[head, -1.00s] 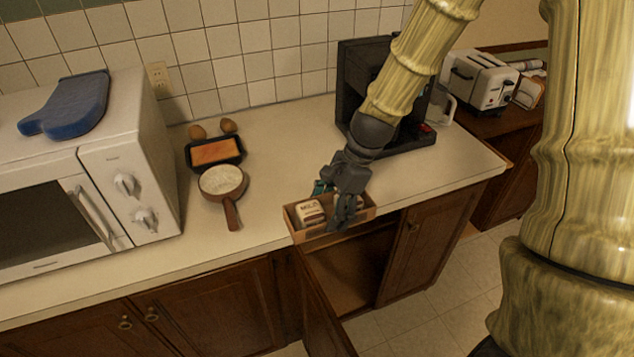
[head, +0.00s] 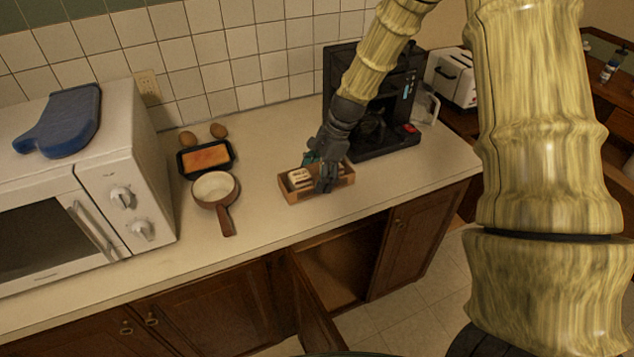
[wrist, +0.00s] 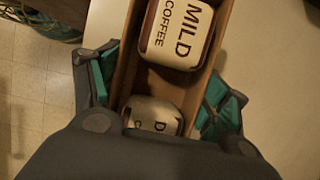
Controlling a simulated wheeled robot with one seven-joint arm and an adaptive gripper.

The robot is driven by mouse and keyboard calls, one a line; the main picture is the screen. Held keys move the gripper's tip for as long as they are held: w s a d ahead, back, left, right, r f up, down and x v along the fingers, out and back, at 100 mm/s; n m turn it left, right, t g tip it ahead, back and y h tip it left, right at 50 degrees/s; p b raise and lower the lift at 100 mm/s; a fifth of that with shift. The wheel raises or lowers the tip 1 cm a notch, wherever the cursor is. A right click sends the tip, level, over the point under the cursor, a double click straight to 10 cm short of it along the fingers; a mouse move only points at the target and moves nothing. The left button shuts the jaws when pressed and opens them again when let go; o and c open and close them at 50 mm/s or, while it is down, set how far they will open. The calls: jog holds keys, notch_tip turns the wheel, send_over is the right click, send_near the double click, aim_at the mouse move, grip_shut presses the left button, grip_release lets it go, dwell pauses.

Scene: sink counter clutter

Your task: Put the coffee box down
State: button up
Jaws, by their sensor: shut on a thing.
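The coffee box is a low brown open-topped tray (head: 292,197) holding white tins; one tin (wrist: 178,32) reads "MILD COFFEE" in the wrist view. In the head view it is over the counter, in front of the coffee machine. My gripper (head: 325,178) is shut on the box at its right part. In the wrist view its teal-padded fingers (wrist: 160,95) lie on either side of the box, with a second tin (wrist: 154,114) between them. I cannot tell whether the box's bottom touches the counter.
A black coffee machine (head: 395,135) stands behind and right of the box. A brown-handled pan (head: 216,190), a dark baking dish (head: 206,157) and eggs (head: 219,130) are to the left. A cabinet door (head: 312,300) hangs open below. The counter (head: 265,225) between pan and box is clear.

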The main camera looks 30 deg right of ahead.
jog(key=shift+f+p, duration=0.7)
jog(key=shift+f, duration=0.95)
jog(key=shift+f, duration=0.1)
jog(key=o, duration=1)
jog(key=shift+b+v, duration=1.45)
jog(key=shift+v, duration=4.7)
jog(key=shift+a, duration=0.1)
